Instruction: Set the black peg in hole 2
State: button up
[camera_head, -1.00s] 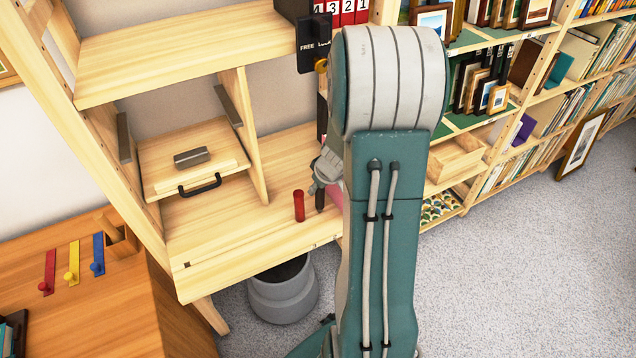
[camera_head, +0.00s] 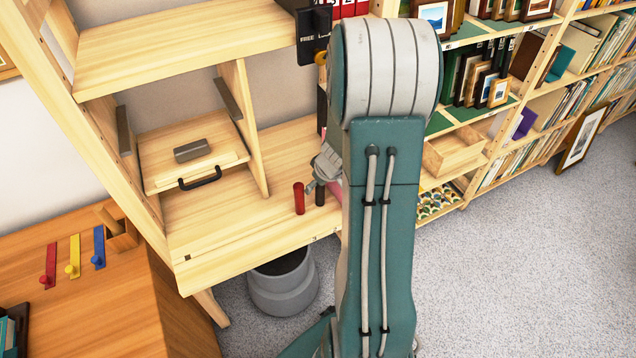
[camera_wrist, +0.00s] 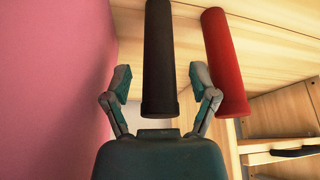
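The black peg (camera_head: 320,196) stands upright on the pale wooden shelf board (camera_head: 235,225), right of the red peg (camera_head: 299,199). My gripper (camera_head: 314,186) is right beside the black peg's upper part in the head view. In the wrist view, my gripper (camera_wrist: 161,82) is open. The black peg (camera_wrist: 160,55) lies between its two fingers, with a visible gap on each side. The red peg (camera_wrist: 226,60) is just outside the right finger. I cannot make out any numbered hole; my arm hides part of the shelf.
A pink surface (camera_wrist: 50,80) fills the left of the wrist view, close to the left finger. A wooden drawer-like panel with a black handle (camera_head: 200,178) is left of a divider. A grey bin (camera_head: 282,287) stands below the shelf. Open carpet lies at right.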

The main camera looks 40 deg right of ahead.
notch_tip(320, 180, up, 9)
jog(key=shift+w+f, duration=0.1)
jog(key=shift+f, duration=0.05)
jog(key=shift+r, duration=0.55)
dwell(0.4)
